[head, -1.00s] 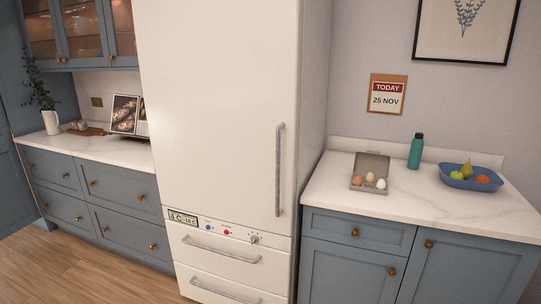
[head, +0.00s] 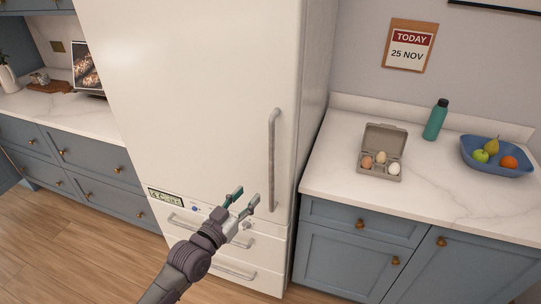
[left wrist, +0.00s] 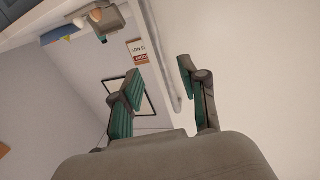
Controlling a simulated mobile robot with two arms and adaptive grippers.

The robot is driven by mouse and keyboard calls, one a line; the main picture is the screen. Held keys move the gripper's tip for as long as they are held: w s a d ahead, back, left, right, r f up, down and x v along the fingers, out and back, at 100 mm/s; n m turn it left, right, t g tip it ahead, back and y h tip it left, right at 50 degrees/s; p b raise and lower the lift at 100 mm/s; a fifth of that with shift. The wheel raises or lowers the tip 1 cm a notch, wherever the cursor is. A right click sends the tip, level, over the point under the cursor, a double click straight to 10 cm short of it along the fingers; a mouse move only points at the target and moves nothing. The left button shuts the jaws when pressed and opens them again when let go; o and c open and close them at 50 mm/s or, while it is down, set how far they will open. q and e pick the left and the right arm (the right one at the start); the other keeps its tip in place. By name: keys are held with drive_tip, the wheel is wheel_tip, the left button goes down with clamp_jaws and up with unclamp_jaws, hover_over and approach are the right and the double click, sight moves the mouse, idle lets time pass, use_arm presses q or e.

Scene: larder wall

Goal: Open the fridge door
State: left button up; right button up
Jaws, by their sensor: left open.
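The white fridge door (head: 200,80) is shut, and its long grey vertical handle (head: 273,160) runs near the door's right edge. My left gripper (head: 243,200) is open and empty in front of the fridge, just left of the handle's lower end. In the left wrist view the open fingers (left wrist: 160,88) point toward the handle (left wrist: 165,60), which passes behind and between them. I cannot tell whether a finger touches it. My right gripper is not in view.
Below the door are a control strip with a display (head: 166,198) and drawers with horizontal handles. The right counter (head: 330,180) holds an egg carton (head: 380,172), a green bottle (head: 436,120) and a blue fruit bowl (head: 500,168). Wooden floor (head: 90,245) lies open at the left.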

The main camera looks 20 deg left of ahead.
sight(270, 172)
use_arm(q)
drive_tip(key=p+x, duration=0.1)
drive_tip(key=x, duration=0.4)
drive_tip(key=p+x, duration=0.1)
drive_tip(key=x, duration=0.5)
drive_tip(key=shift+w+d+r, duration=0.15)
drive_tip(key=shift+w+d, duration=0.05)
drive_tip(key=shift+d, duration=0.1)
drive_tip(key=shift+w+d, duration=0.2)
drive_tip(key=shift+w, duration=0.5)
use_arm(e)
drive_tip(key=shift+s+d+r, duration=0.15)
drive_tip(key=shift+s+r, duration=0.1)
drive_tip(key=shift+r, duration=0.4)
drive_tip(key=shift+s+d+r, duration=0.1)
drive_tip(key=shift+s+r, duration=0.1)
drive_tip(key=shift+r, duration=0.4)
use_arm(q)
clamp_jaws()
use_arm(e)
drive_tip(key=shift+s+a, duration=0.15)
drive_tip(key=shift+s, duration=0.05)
